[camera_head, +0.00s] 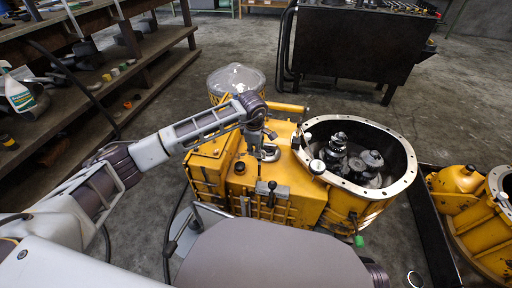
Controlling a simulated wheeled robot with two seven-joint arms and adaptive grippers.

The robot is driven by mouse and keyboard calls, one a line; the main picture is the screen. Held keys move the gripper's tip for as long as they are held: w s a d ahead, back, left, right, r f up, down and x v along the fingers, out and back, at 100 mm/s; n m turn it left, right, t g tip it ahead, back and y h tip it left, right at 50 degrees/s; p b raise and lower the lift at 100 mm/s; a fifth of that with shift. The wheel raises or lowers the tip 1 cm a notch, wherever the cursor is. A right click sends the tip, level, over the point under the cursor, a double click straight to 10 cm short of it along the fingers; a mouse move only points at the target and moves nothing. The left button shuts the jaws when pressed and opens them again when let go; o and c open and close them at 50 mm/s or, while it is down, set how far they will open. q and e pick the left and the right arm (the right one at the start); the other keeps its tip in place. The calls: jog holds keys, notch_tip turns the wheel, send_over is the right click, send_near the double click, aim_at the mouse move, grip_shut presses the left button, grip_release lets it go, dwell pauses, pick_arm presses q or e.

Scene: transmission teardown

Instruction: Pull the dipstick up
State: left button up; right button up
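The yellow transmission (300,202) stands on the floor in front of me, with a large round open bell housing on its right side. My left arm reaches in from the left, and my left gripper (266,152) points down over the top of the yellow case, close to a small silver fitting. The fingers are small and dark here, so I cannot tell whether they are open or hold anything. I cannot make out the dipstick for certain; the gripper may hide it. A black-knobbed lever (272,187) stands on the front of the case. My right gripper is not in view.
Metal gears (352,158) sit inside the bell housing. Wooden shelves (110,80) with bottles and parts stand at the left. A dark cabinet (350,42) stands at the back. Another yellow housing (468,215) lies at the right.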

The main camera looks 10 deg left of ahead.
pick_arm(q)
jog(key=shift+r, duration=0.1)
notch_tip(320, 180, up, 12)
jog(key=s, duration=0.2)
jog(key=shift+s+f, duration=0.15)
jog(key=shift+f, duration=0.05)
dwell(0.6)
dwell(0.5)
